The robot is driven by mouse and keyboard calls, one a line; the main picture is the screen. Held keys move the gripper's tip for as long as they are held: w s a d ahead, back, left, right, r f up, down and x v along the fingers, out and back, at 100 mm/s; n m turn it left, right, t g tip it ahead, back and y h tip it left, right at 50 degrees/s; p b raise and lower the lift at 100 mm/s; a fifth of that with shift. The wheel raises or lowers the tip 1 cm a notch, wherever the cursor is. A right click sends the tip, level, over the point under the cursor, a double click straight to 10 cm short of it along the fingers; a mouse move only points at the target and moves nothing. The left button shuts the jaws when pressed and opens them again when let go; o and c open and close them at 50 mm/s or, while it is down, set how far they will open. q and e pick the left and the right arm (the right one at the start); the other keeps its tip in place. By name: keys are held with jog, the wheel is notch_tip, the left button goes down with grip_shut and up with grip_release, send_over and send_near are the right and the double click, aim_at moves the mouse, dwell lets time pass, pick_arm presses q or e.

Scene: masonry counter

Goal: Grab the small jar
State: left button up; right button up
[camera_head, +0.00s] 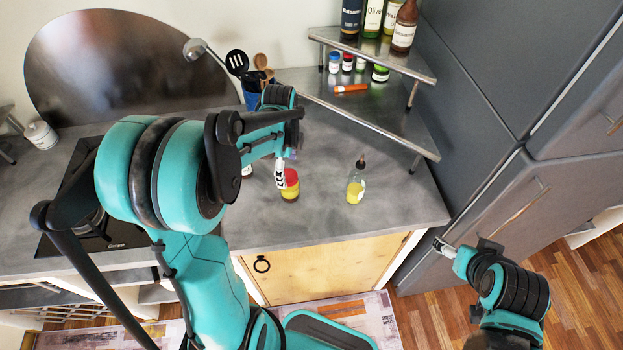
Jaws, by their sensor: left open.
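A small jar (291,185) with a red and yellow body stands on the grey counter, left of an oil bottle. My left gripper (281,176) is open at the jar's left side, with a pale finger in front of part of it. I cannot tell whether the finger touches the jar. My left arm covers much of the counter to the left. My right gripper (441,247) is low at the right, in front of the grey cabinets and away from the counter. Its fingers are too small to read.
An oil bottle (356,185) with a dark spout stands right of the jar. A corner shelf (415,144) holds small jars and bottles. A utensil holder (252,94) stands behind my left arm. The counter's front right is clear.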

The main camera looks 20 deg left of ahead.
aim_at(289, 187)
pick_arm(q)
jog(key=shift+w+d+f, duration=0.15)
jog(key=shift+f, duration=0.2)
jog(key=f, duration=0.2)
jog(key=f+b, duration=0.1)
jog(key=f, duration=0.1)
jog(key=f+b, duration=0.1)
jog(key=f, duration=0.1)
jog(key=shift+s+f, duration=0.25)
jog(key=shift+f, duration=0.45)
jog(key=shift+r, duration=0.1)
jog(key=c, duration=1.6)
jog(key=shift+r, duration=0.1)
